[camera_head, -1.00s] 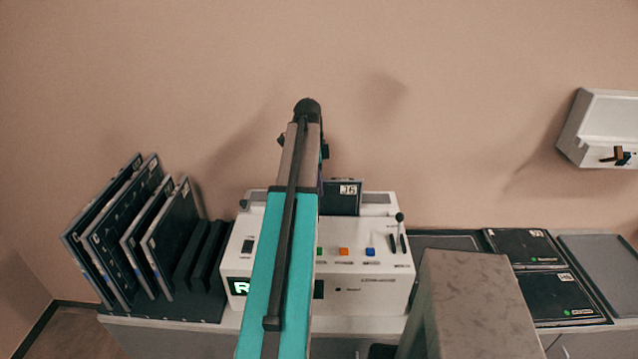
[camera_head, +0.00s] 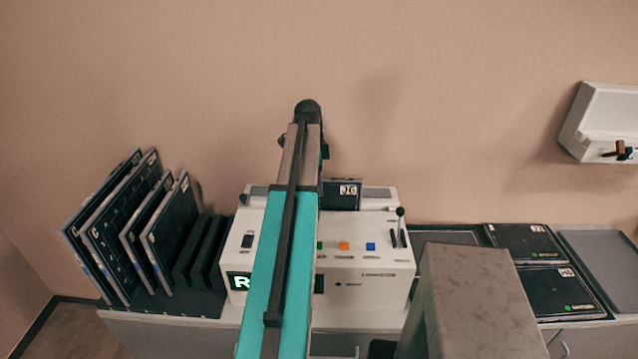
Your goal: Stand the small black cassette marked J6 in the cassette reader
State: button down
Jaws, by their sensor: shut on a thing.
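The small black cassette marked J6 (camera_head: 349,201) stands upright at the top of the white cassette reader (camera_head: 365,288), its white label facing me. Its lower part is out of sight at the reader's top, and my arm covers its left side. My gripper (camera_head: 322,182) is almost wholly hidden behind my arm, at the cassette's left edge. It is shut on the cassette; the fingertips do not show. I cannot tell how deep the cassette sits in the slot.
A rack (camera_head: 207,303) with several large dark plates stands left of the reader. Trays (camera_head: 600,262) with black cassettes (camera_head: 522,243) lie to the right. A lever (camera_head: 401,226) rises from the reader's right side. A white box (camera_head: 604,122) hangs on the wall.

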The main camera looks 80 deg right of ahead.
jog(key=shift+f, duration=0.3)
jog(key=c, duration=1.7)
grip_release()
jog(key=r+b, duration=0.1)
jog(key=r, duration=0.3)
jog(key=w+r+b, duration=0.1)
jog(key=r, duration=0.4)
jog(key=r+b, duration=0.2)
jog(key=r, duration=0.2)
jog(key=shift+w+a+r, duration=0.1)
jog(key=shift+w+r, duration=0.2)
jog(key=shift+r, duration=0.05)
